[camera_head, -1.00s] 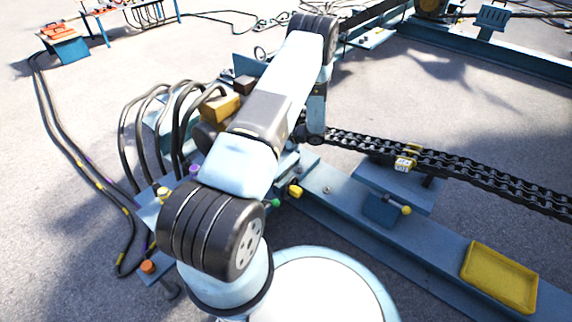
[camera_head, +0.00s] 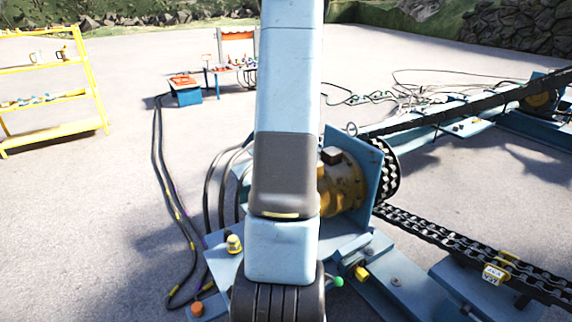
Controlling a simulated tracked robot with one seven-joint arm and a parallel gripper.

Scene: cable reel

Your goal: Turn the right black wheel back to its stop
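My arm rises straight up through the middle of the view and leaves at the top edge. My gripper is out of view, so its fingers and anything in them cannot be seen. I cannot pick out the right black wheel for certain.
A chain (camera_head: 425,228) runs right from the blue frame, with a yellow tag (camera_head: 493,274) on it. Black hoses (camera_head: 158,150) lie left. A yellow shelf (camera_head: 52,110) and a blue box (camera_head: 185,94) stand farther back. The grey ground between is mostly clear.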

